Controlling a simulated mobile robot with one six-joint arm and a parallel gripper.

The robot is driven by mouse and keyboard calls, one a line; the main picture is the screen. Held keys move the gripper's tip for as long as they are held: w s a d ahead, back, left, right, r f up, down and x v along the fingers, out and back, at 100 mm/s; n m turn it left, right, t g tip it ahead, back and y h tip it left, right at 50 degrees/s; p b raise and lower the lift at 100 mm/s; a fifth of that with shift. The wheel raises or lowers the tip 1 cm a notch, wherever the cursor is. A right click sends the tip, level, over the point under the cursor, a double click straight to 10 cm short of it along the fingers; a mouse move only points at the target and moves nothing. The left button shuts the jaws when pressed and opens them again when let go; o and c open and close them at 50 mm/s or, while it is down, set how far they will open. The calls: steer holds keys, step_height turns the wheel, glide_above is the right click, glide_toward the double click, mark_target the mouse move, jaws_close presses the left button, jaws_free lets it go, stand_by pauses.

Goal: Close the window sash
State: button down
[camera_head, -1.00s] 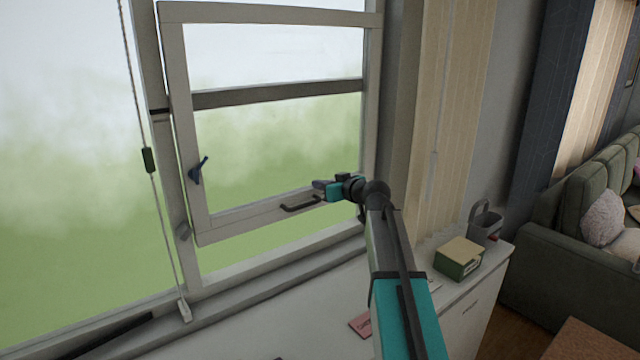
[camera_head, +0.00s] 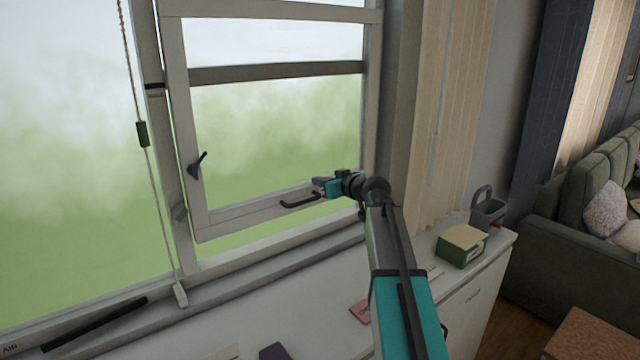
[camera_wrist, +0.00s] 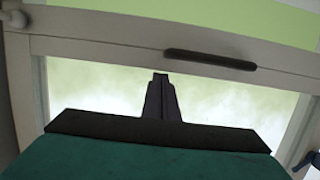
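The window sash (camera_head: 181,120) is a pale frame with a dark crossbar, standing slightly ajar, with a gap along its left side and bottom. A dark blue latch lever (camera_head: 197,165) is on its left stile. A dark bar handle (camera_head: 301,200) is on its bottom rail, and it also shows in the wrist view (camera_wrist: 210,60). My gripper (camera_head: 318,187) is close to the handle's right end at the bottom rail. In the wrist view, my gripper's fingers (camera_wrist: 160,80) are together with nothing seen between them, pointing toward the rail. Whether they touch the sash I cannot tell.
A beaded cord (camera_head: 150,190) hangs left of the sash. Below is a white cabinet top (camera_head: 310,300) with a green box (camera_head: 461,246), a grey caddy (camera_head: 487,212) and a pink item (camera_head: 360,311). Beige blinds (camera_head: 455,120) hang to the right. A green sofa (camera_head: 575,270) stands far right.

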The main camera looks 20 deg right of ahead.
step_height(320, 180, down, 16)
steer(key=b, duration=1.5)
steer(key=shift+s+f+b, duration=0.1)
steer(key=shift+f+b, duration=0.1)
steer(key=shift+b, duration=0.25)
steer(key=shift+f, duration=0.2)
steer(key=shift+r, duration=0.1)
steer(key=s+d+r, duration=0.3)
steer(key=s+r, duration=0.4)
steer(key=s, duration=0.2)
steer(key=shift+r, duration=0.15)
